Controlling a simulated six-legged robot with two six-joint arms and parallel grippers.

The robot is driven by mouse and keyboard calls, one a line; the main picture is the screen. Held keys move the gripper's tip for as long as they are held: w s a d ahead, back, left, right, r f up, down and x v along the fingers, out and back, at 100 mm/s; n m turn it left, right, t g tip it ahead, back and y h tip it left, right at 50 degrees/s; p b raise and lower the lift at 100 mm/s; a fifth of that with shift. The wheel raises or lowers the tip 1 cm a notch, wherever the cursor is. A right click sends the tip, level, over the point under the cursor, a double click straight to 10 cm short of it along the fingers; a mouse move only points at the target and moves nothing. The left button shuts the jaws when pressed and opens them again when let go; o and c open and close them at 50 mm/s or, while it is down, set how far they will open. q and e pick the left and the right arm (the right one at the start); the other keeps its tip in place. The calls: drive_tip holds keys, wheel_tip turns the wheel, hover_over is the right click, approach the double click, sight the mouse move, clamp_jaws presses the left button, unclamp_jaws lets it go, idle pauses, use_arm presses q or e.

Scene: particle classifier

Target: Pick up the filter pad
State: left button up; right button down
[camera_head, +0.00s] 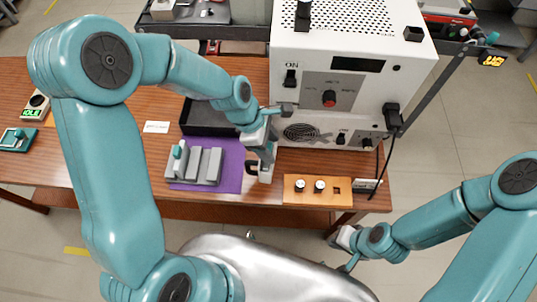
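I cannot clearly pick out the filter pad. My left gripper (264,160) points down at the right edge of a purple mat (233,178); its fingers are too small and covered to show whether they are open. A small white piece with a black part (265,175) shows right at its tip, and I cannot tell if it is held. Grey upright blocks (202,165) stand on the mat, with a teal piece (177,152) at their left. My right gripper (346,252) is low at the right, beyond the table's front edge; its finger opening is unclear.
A white instrument box (345,100) with a red knob stands at the back right. A black tray (205,118) lies behind the mat. An orange holder (300,199) with two small round pieces is at the right front.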

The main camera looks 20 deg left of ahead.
use_arm(q)
drive_tip(key=shift+s, duration=0.1)
clamp_jaws()
drive_tip(key=shift+r, duration=0.1)
